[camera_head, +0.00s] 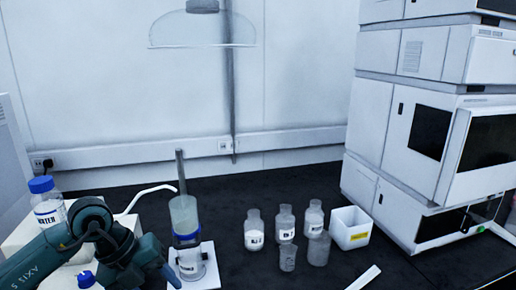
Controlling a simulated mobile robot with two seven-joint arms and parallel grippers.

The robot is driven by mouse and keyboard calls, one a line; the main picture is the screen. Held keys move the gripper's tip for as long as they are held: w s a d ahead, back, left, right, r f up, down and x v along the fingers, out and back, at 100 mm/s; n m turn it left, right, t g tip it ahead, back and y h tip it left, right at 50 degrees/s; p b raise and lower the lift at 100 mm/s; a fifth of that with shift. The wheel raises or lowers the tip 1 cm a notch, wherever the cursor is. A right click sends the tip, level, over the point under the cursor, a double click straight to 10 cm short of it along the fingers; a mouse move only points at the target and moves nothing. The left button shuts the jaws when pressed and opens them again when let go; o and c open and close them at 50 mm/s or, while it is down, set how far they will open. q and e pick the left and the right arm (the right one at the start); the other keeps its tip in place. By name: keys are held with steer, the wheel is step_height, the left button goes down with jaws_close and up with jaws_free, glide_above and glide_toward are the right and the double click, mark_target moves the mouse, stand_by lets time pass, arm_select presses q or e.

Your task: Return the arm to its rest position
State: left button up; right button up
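My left arm (50,255) comes in from the lower left, dark teal, bent at a joint in front of the white block at the left. Its gripper end (168,276) is low in the picture, beside the white plate under a glass column. The fingers are small and dark there, and whether they are open or shut is unclear. I see nothing clearly held. My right arm and gripper are not in view.
A blue-capped water bottle (47,209) and a glass column (185,225) with blue bands stand near my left arm. Several small bottles and beakers (285,224), a white box (349,228) and the chromatography stack (405,165) stand to the right. Dark bench (300,185) is clear behind.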

arm_select(q)
steer(key=s+d+r+n+t+h+p, duration=0.1)
steer(key=s+d+r+n+t+h, duration=0.15)
steer(key=d+h, duration=0.5)
steer(key=s+d+r+n+t+h+p, duration=0.1)
steer(key=s+d+r+h, duration=0.2)
steer(key=d+h, duration=0.5)
steer(key=a+f+n+t+y+p, duration=0.1)
steer(key=a+f+n+t+y, duration=0.2)
steer(key=f+n+t+y, duration=0.5)
steer(key=a+f+n+t+y+p, duration=0.15)
steer(key=a+n+t+y, duration=0.3)
steer(key=n, duration=0.75)
steer(key=s+a+f+n+g+y, duration=0.1)
steer(key=s+f+n+g+y, duration=0.3)
steer(key=s+f, duration=0.5)
step_height(320, 180, down, 4)
steer(key=g, duration=0.2)
steer(key=shift+g, duration=0.3)
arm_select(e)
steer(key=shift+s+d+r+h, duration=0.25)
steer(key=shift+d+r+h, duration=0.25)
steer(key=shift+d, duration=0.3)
arm_select(q)
steer(key=shift+s+r+n, duration=0.1)
steer(key=shift+n, duration=0.15)
